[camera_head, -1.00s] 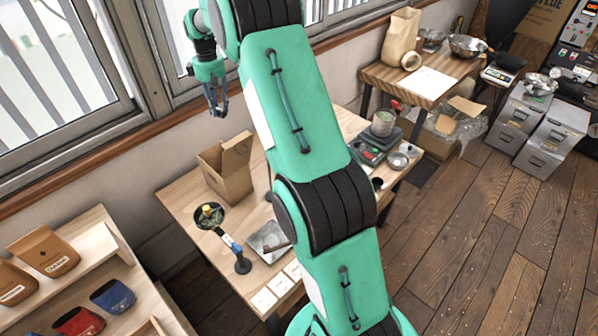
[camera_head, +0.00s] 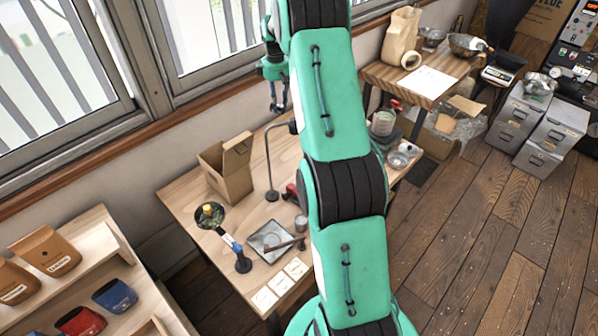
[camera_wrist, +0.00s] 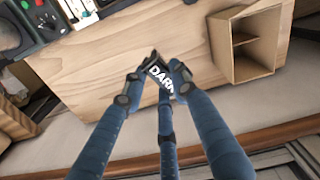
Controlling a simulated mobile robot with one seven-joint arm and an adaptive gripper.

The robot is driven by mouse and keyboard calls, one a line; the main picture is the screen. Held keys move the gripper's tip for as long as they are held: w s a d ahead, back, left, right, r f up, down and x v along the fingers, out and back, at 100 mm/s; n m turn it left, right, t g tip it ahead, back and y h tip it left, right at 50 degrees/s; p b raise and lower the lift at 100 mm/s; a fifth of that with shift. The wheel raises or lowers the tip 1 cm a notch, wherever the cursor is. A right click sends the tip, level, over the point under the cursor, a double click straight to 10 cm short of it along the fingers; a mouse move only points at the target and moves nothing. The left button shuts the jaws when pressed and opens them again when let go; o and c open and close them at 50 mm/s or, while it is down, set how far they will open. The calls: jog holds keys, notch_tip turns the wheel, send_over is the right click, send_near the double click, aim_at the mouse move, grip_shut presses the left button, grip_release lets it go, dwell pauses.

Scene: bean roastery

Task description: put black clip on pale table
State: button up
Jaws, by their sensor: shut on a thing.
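My gripper (camera_wrist: 158,78) is shut on a small black clip (camera_wrist: 155,65) with white "DARK" lettering, which shows between the fingertips in the wrist view. In the head view my gripper (camera_head: 277,106) hangs fingers-down in front of the window wall, at the back of the pale table. The clip is too small to make out there. The pale table (camera_head: 188,192) has a light wood top, which also shows behind the clip in the wrist view (camera_wrist: 115,65). The clip appears held above the table, apart from it. My arm hides part of the table's right side.
An open cardboard box (camera_head: 228,180) stands at the table's back left, beside a thin dark stand (camera_head: 268,158). A second wooden table (camera_head: 385,78) stands at back right.

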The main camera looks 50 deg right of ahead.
notch_tip(320, 180, down, 25)
dwell(0.4)
send_over(282, 170)
jog(key=shift+d+f, duration=0.1)
jog(key=shift+f, duration=3)
jog(key=shift+f+b, duration=0.3)
jog(key=shift+f, duration=1.55)
jog(key=shift+f, duration=0.2)
jog(key=o, duration=0.8)
jog(key=shift+r, duration=0.25)
